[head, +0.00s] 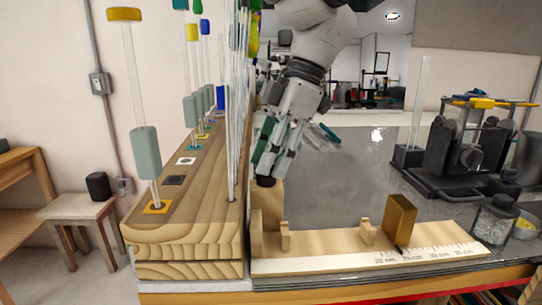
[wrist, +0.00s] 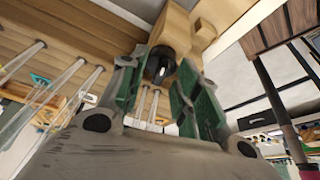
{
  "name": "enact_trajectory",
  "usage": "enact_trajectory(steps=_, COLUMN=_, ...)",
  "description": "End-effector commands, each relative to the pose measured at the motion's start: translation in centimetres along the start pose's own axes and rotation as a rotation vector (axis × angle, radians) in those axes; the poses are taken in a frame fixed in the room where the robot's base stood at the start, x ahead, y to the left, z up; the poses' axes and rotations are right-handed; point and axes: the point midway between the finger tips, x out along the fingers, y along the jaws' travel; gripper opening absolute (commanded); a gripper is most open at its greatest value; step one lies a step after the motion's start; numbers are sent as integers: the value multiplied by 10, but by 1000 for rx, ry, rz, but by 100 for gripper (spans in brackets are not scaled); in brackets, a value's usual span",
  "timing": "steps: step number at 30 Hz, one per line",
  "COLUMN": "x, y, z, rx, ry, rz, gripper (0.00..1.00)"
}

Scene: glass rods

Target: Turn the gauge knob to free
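The gauge is a pale wooden board with a printed scale (head: 425,252) along the front of the bench. A wooden block (head: 265,207) stands at its left end, and a dark round knob (head: 265,182) shows on that block. In the wrist view the black knob (wrist: 160,64) has a light mark on its face and sits against the wooden block (wrist: 172,28). My gripper (head: 272,165) reaches down to it with its green-padded fingers apart. In the wrist view my gripper (wrist: 160,72) has one finger on either side of the knob; whether they touch it I cannot tell.
A wooden rack (head: 180,225) with several upright glass rods stands close left of my gripper. A brown block (head: 399,222) stands on the gauge board farther right. A black device (head: 465,150) and a lidded jar (head: 495,218) are at the right. The grey bench top (head: 350,180) between is mostly clear.

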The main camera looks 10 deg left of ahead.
Motion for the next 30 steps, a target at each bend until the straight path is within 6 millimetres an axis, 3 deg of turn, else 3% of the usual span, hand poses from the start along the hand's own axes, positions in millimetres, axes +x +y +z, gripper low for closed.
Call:
enact_trajectory(steps=2, x=0, y=0, z=0, rx=0, ry=0, rz=0, gripper=28)
enact_trajectory(steps=7, x=0, y=0, z=0, rx=0, ry=0, rz=0, gripper=0)
enact_trajectory(steps=14, x=0, y=-1, z=0, rx=20, ry=-1, rz=8, gripper=0)
enact_trajectory(steps=23, x=0, y=-3, z=0, rx=230, ry=-1, rz=95, gripper=0)
enact_trajectory(steps=30, x=0, y=-2, z=0, rx=247, ry=-1, rz=101, gripper=0)
